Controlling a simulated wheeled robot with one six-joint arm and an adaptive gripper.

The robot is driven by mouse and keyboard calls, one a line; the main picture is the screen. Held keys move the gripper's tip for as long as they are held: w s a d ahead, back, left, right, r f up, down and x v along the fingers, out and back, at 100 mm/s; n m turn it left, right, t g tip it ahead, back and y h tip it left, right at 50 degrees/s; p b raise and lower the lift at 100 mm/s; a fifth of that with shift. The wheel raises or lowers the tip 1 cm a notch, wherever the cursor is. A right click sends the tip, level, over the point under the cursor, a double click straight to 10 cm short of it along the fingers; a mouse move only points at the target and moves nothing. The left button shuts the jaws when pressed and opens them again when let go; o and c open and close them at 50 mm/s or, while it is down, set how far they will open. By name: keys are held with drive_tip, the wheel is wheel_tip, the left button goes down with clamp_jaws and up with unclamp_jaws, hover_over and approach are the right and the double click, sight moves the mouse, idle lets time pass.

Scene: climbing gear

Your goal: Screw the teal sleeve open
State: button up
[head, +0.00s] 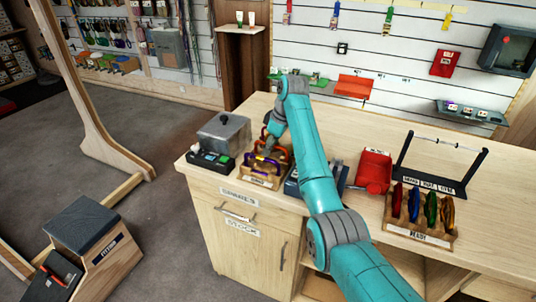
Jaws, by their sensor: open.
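My teal arm reaches over the wooden counter (343,123). My gripper (268,152) is small in the head view, pointing down over a wooden rack (257,181) near the counter's left end. It is open, and I cannot make out anything between its fingers. The rack carries a purple carabiner (262,163) at its front, with orange and red ones close behind. I cannot pick out a teal sleeve on any of them. It may be too small or hidden behind my gripper, and I cannot tell whether the gripper touches a carabiner.
A grey lidded box (224,133) and a black device (211,160) stand left of the rack. A red scoop-like bin (374,171) is to the right of my arm. Further right are a rack of coloured carabiners (418,230) and a black bar stand (438,165).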

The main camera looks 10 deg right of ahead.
drive_tip(key=shift+w+d, duration=0.5)
drive_tip(key=shift+w, duration=0.1)
idle(0.3)
drive_tip(key=shift+r, duration=0.15)
drive_tip(key=shift+r, duration=0.4)
drive_tip(key=shift+s+a+f, duration=0.1)
drive_tip(key=shift+s+a, duration=0.35)
drive_tip(key=shift+s, duration=0.15)
drive_tip(key=shift+r, duration=5.05)
